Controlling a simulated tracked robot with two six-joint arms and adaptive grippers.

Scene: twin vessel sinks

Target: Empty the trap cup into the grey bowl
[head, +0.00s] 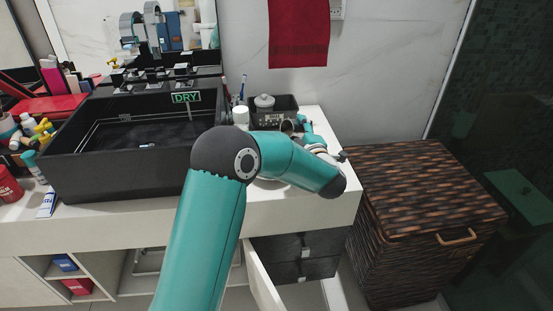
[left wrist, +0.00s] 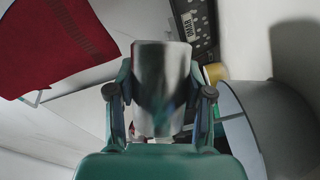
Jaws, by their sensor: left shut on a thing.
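My left gripper (head: 299,128) is over the right part of the counter, beyond my bent forearm, which partly hides it. In the left wrist view the left gripper (left wrist: 160,95) is shut on the shiny metal trap cup (left wrist: 158,72), with one finger on each side. The trap cup (head: 287,126) shows small in the head view, near the dark tray. The cup's contents cannot be seen. A grey curved vessel, which looks like the grey bowl (left wrist: 285,125), is at the right of the wrist view, apart from the cup. In the head view a pale rim (head: 271,184) shows under my forearm. My right gripper is not in view.
A black vessel sink (head: 120,180) with a green DRY sign (head: 186,97) fills the counter's left. A dark tray (head: 285,104) with a lidded grey jar (head: 264,101) stands behind the gripper. A wicker hamper (head: 420,205) is at the right. A red towel (head: 299,32) hangs above.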

